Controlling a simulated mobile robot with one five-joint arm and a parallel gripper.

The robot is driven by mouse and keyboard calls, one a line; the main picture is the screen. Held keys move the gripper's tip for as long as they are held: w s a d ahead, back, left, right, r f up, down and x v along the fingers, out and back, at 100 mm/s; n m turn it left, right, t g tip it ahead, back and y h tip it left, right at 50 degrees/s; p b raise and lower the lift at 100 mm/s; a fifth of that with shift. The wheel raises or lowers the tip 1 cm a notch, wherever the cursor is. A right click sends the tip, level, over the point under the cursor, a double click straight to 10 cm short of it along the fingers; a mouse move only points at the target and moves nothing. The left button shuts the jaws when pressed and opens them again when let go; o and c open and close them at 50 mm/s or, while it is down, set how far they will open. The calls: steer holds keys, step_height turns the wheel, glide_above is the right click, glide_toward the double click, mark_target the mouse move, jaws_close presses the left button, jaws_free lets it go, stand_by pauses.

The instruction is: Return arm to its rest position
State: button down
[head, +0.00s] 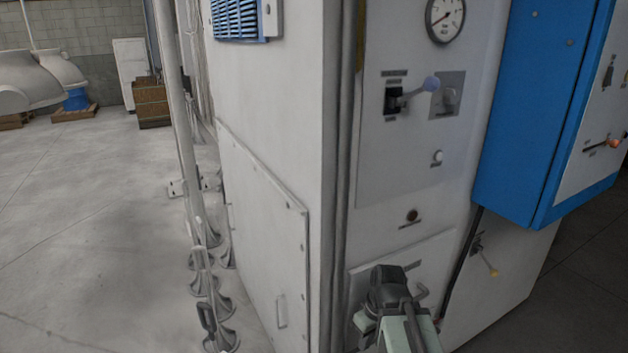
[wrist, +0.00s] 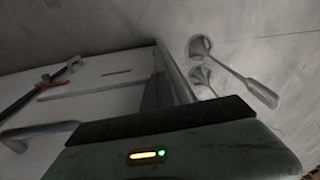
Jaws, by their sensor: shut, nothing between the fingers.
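My arm shows at the bottom of the head view, in front of the lower panel of a grey-white cabinet (head: 270,120). Its dark end, with my gripper (head: 388,280), is low and close to that panel. The gripper is shut with nothing in it. Its fingertips are hard to make out there, and I cannot tell if it touches the panel. In the wrist view, a dark edge and a greenish housing with small orange and green lights fill the bottom, on my own arm.
Hoses with flared ends (head: 215,315) stand by the cabinet's left side. Open floor (head: 80,230) lies at left.

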step_height(320, 180, up, 14)
steer(key=s+d+m+h+p, duration=0.1)
steer(key=d+m+p, duration=0.2)
steer(key=p, duration=1.1)
steer(key=m, duration=0.3)
steer(key=shift+r+m+g+h+p, duration=0.2)
steer(key=shift+m+g+h+p, duration=0.1)
